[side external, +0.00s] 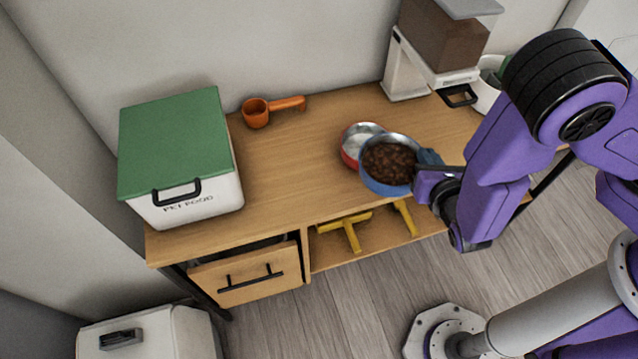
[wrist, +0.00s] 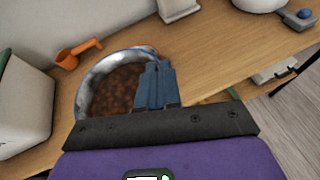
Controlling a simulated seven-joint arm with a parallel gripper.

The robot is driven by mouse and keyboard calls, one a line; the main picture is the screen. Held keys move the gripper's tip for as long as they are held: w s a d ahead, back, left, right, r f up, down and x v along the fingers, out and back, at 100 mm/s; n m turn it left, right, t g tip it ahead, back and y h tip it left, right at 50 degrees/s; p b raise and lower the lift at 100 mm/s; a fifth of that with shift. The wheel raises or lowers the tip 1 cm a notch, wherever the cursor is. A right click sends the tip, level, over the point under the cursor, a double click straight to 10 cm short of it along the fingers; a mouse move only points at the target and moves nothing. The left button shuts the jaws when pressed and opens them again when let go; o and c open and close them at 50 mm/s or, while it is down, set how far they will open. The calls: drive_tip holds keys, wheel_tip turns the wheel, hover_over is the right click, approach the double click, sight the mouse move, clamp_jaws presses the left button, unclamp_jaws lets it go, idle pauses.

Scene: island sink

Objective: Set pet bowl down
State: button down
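A blue pet bowl (side external: 366,181) with a metal inside holds brown kibble. My gripper (side external: 428,165) is shut on its right rim and holds it at the front edge of the wooden table, seemingly above the tabletop. In the wrist view the bowl (wrist: 84,100) lies ahead of the fingers (wrist: 155,82), which cover part of its right side. A red bowl (side external: 350,152) with a metal inside stands on the table just behind the blue bowl and is partly hidden by it.
A white pet food box (side external: 190,208) with a green lid stands at the table's left. An orange scoop (side external: 257,113) lies at the back. A dispenser (side external: 440,50) stands at the back right. The wooden tabletop (side external: 290,170) is clear between box and bowls. A drawer (side external: 245,275) sits below.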

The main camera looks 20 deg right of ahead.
sight(367, 149)
drive_tip(key=a+y, duration=0.1)
drive_tip(key=s+a+r+n+y, duration=0.1)
drive_tip(key=a+n+y, duration=0.1)
drive_tip(key=a, duration=0.1)
drive_tip(key=shift+s+r+t, duration=0.15)
drive_tip(key=shift+r+t, duration=0.15)
drive_tip(key=shift+r, duration=0.05)
drive_tip(key=w+a+f, duration=0.1)
drive_tip(key=w, duration=0.1)
drive_tip(key=w+a+f, duration=0.1)
drive_tip(key=w+a, duration=0.1)
drive_tip(key=w+a+f, duration=0.1)
drive_tip(key=w+a, duration=0.1)
drive_tip(key=shift+f, duration=0.25)
drive_tip(key=w+a+f, duration=0.1)
drive_tip(key=f, duration=0.1)
drive_tip(key=w+a+f, duration=0.1)
drive_tip(key=w+f, duration=0.1)
drive_tip(key=w+a+f, duration=0.1)
drive_tip(key=f, duration=0.1)
drive_tip(key=shift+w+a, duration=0.25)
drive_tip(key=shift+w+f, duration=0.1)
drive_tip(key=shift+f, duration=1.55)
drive_tip(key=c, duration=1.3)
unclamp_jaws()
drive_tip(key=shift+f, duration=0.15)
drive_tip(key=shift+c, duration=0.2)
